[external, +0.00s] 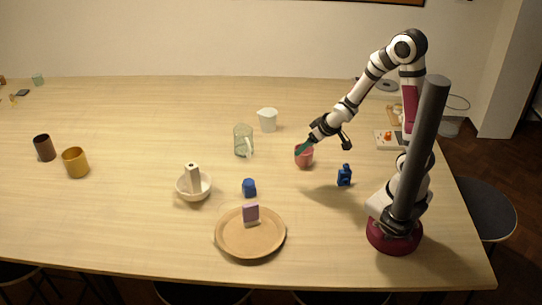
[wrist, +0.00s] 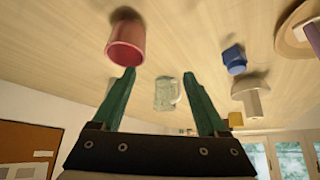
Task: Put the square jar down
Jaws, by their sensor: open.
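A small blue jar with a squarish body (external: 249,188), the best match for the square jar, stands on the table between the white bowl and the tan plate. It also shows in the wrist view (wrist: 235,60), right of my fingers and apart from them. My gripper (external: 304,147) is open, with its green fingers over or beside a pink cup (external: 304,159). In the wrist view my gripper (wrist: 158,77) has nothing between its fingertips, and the pink cup (wrist: 126,42) is near the left one. I cannot tell whether they touch.
A glass mug (external: 242,142) and a white pitcher (external: 268,120) stand behind. A white bowl (external: 204,192) holds a pale bottle-like object. A tan plate (external: 250,240) bears a lilac block (external: 251,214). A blue bottle (external: 344,176) stands near my base.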

